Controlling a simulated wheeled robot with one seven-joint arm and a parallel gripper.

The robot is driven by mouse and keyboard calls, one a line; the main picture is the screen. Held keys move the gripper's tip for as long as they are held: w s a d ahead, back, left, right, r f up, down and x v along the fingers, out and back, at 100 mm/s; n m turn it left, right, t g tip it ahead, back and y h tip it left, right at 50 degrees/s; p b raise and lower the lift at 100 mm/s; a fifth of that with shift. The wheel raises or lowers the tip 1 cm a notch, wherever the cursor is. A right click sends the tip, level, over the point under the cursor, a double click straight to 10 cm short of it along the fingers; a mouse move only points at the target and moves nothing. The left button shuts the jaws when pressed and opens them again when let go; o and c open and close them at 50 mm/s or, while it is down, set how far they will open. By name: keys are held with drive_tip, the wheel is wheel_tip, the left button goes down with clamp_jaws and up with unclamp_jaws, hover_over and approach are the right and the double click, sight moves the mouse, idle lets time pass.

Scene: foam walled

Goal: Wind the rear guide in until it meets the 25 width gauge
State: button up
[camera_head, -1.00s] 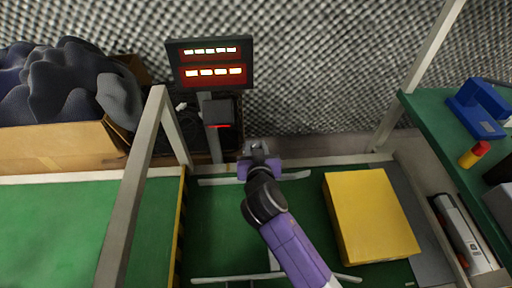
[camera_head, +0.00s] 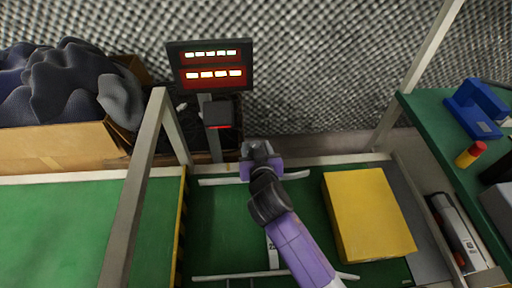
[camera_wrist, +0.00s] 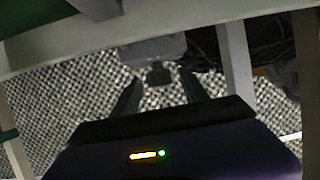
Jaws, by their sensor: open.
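The rear guide (camera_head: 212,181) looks to be the pale bar across the back of the green bed; my arm covers its middle. A pale strip with dark marks (camera_head: 272,252) lies on the bed beside my arm; I cannot tell whether it is the 25 width gauge. My gripper (camera_head: 258,148) is over the rear rail, beyond the rear guide. In the wrist view my gripper (camera_wrist: 160,88) is open, its two dark fingers apart. A small dark knob (camera_wrist: 158,73) under a grey block sits between and just beyond the fingertips. I cannot tell whether they touch it.
A yellow box (camera_head: 368,215) lies on the bed at right. A second pale bar (camera_head: 225,277) crosses the front. A display post (camera_head: 210,65) stands behind the rail. A grey frame post (camera_head: 140,180) rises at left. A green side table (camera_head: 440,125) is at right.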

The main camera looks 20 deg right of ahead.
drive_tip(key=shift+p+v, duration=1)
drive_tip(key=shift+v, duration=2.9)
